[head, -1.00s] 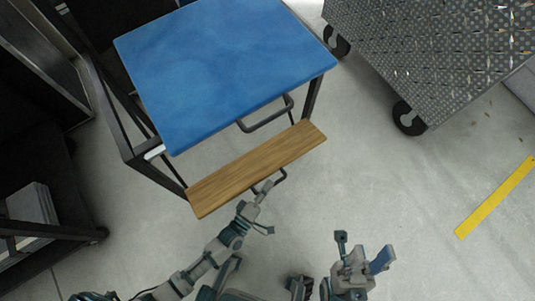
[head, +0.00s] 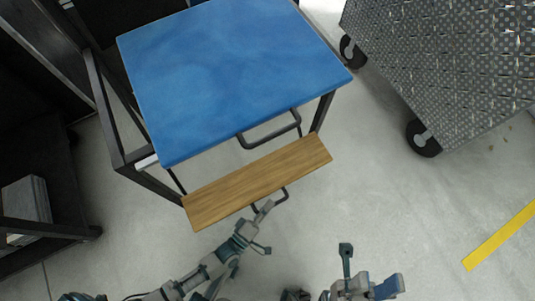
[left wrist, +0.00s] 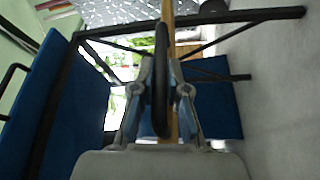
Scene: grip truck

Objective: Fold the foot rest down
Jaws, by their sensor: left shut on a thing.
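The foot rest (head: 258,182) is a wooden board across the front of a chair with a blue seat (head: 235,75). In the head view it lies out in front of and below the seat. A dark loop handle (head: 284,197) shows at its front edge. My left gripper (head: 265,208) is at this handle; in the left wrist view the gripper (left wrist: 160,95) has its fingers on both sides of the dark handle bar (left wrist: 161,60), shut on it. The board (left wrist: 168,12) shows edge-on behind. My right gripper (head: 362,280) is over the floor, apart from the chair, its fingers spread.
A second handle (head: 270,138) sits under the seat's front edge. A grey patterned cart (head: 440,60) on black wheels stands at the right. A dark shelf (head: 45,228) is at the left. A yellow floor line (head: 502,236) and open floor lie at the right.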

